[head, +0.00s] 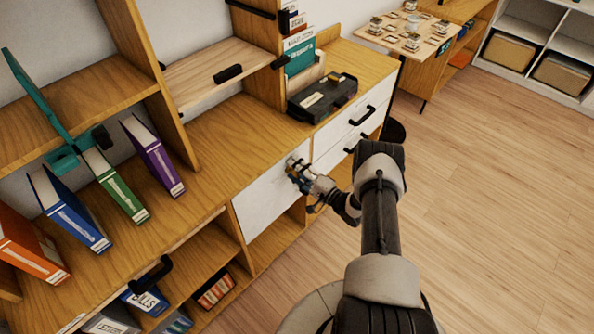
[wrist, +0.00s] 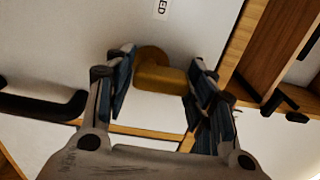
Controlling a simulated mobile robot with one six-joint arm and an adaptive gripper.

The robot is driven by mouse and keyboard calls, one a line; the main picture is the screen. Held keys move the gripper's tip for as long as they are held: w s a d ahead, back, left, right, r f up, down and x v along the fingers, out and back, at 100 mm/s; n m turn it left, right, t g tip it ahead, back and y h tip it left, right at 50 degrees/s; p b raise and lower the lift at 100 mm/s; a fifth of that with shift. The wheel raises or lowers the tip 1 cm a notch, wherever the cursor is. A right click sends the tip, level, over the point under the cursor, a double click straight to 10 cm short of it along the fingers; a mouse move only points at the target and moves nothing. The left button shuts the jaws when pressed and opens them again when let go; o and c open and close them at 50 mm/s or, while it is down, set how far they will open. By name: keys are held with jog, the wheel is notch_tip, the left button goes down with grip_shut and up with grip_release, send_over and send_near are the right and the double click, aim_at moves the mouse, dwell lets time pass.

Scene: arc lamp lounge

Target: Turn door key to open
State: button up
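A brass-coloured key (wrist: 160,78) with a thick block-like head sticks out of a white door panel (head: 270,200) in the wooden shelf unit. My gripper (head: 297,172) is up against this panel, near its upper right corner, and hides the key in the head view. In the wrist view my gripper (wrist: 163,75) has one finger on each side of the key head. A narrow gap shows between the left finger and the key; the right finger is very close to it, and touching cannot be told. The door looks closed.
White drawers with black handles (head: 362,116) are right of the door. A black box (head: 322,98) sits on the top above them. Several binders (head: 152,155) stand on the shelf at left. The wooden floor (head: 490,200) at right is clear.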

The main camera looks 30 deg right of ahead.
jog(key=shift+o, duration=1.1)
jog(key=v, duration=1.2)
jog(key=shift+r, duration=0.1)
